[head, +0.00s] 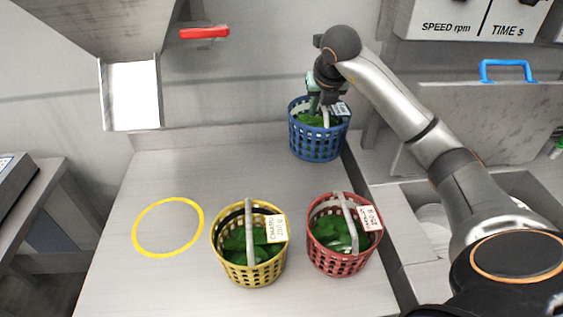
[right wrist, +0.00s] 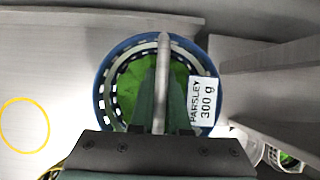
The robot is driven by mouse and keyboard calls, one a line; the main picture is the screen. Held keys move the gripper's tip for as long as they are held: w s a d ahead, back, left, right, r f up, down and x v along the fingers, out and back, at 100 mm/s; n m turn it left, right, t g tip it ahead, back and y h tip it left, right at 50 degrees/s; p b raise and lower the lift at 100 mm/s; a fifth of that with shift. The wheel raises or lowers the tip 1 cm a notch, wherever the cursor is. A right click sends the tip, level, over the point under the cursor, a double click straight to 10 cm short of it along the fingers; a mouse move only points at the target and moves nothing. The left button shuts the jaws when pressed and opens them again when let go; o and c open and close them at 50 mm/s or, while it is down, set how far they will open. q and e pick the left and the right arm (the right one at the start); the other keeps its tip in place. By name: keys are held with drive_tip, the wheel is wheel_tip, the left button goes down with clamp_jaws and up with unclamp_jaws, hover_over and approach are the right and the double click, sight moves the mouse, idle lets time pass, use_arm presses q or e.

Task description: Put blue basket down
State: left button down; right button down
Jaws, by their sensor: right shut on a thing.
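The blue basket (head: 318,143) is at the back right of the worktop, with green leaves inside. Its label reads "PARSLEY 300 g" in the right wrist view (right wrist: 203,102). My right gripper (head: 322,101) is above it, shut on its pale handle (right wrist: 162,65). The basket looks upright; I cannot tell whether its base touches the worktop. My left gripper is not in view.
A yellow basket (head: 248,271) and a red basket (head: 342,262), both with greens, stand at the front. A yellow ring (head: 135,235) marks bare worktop at left. A chute (head: 132,97) hangs at the back left. A sink (head: 425,195) lies right.

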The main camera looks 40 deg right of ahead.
sight(327, 113)
wheel_tip(327, 113, down, 9)
drive_tip(key=shift+f, duration=0.2)
drive_tip(key=c, duration=0.9)
unclamp_jaws()
drive_tip(key=v, duration=1.2)
